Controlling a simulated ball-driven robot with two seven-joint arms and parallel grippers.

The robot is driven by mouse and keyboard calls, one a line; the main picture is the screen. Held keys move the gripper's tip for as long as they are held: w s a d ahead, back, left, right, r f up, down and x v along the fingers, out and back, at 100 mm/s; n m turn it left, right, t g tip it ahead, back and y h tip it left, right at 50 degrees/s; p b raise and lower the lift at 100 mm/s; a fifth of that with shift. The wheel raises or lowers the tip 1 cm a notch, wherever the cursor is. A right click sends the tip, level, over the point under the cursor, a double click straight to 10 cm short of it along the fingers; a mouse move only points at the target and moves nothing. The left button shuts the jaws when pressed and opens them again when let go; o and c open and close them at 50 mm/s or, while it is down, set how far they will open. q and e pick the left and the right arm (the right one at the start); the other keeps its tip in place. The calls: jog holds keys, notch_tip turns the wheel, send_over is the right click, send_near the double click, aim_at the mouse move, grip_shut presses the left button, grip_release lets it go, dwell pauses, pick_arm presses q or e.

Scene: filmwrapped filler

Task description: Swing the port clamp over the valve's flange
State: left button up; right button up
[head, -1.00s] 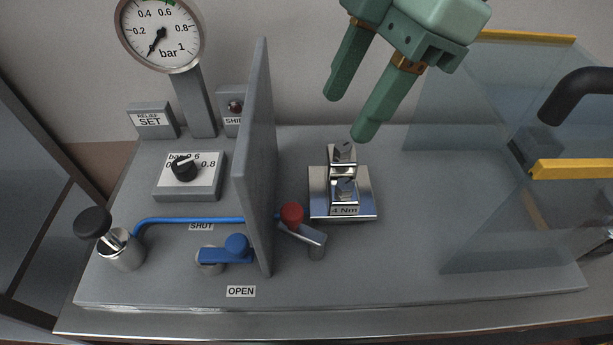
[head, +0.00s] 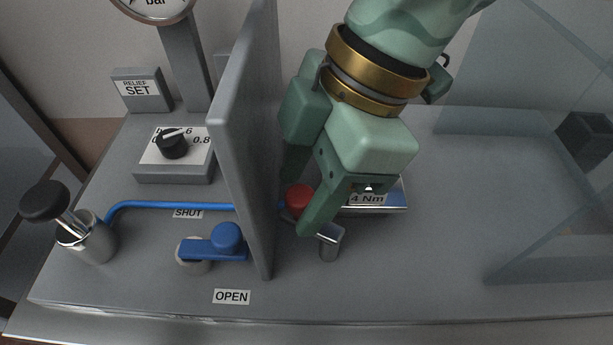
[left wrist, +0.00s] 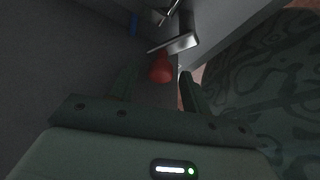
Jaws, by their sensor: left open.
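A metal swing arm (head: 330,240) with a red knob (head: 299,197) stands on the grey base, just right of the upright grey panel; I take it to be the port clamp. My left gripper (head: 297,208) is open, with its fingers on either side of the red knob. In the left wrist view the red knob (left wrist: 160,69) shows between the fingertips, with the metal arm (left wrist: 176,45) beyond it. I cannot tell if the fingers touch the knob. A shiny block labelled 4 Nm (head: 385,199) lies behind the gripper, mostly hidden. I cannot make out the flange surely. My right gripper is not in view.
The upright grey panel (head: 247,140) stands close to the left of the gripper. Left of it are a blue lever (head: 215,246), a black selector knob (head: 172,144) and a black-topped plunger (head: 88,235). A clear screen (head: 540,200) stands at right. The base between is free.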

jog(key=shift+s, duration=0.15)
pick_arm(q)
jog(key=c, duration=1)
jog(key=shift+o, duration=0.2)
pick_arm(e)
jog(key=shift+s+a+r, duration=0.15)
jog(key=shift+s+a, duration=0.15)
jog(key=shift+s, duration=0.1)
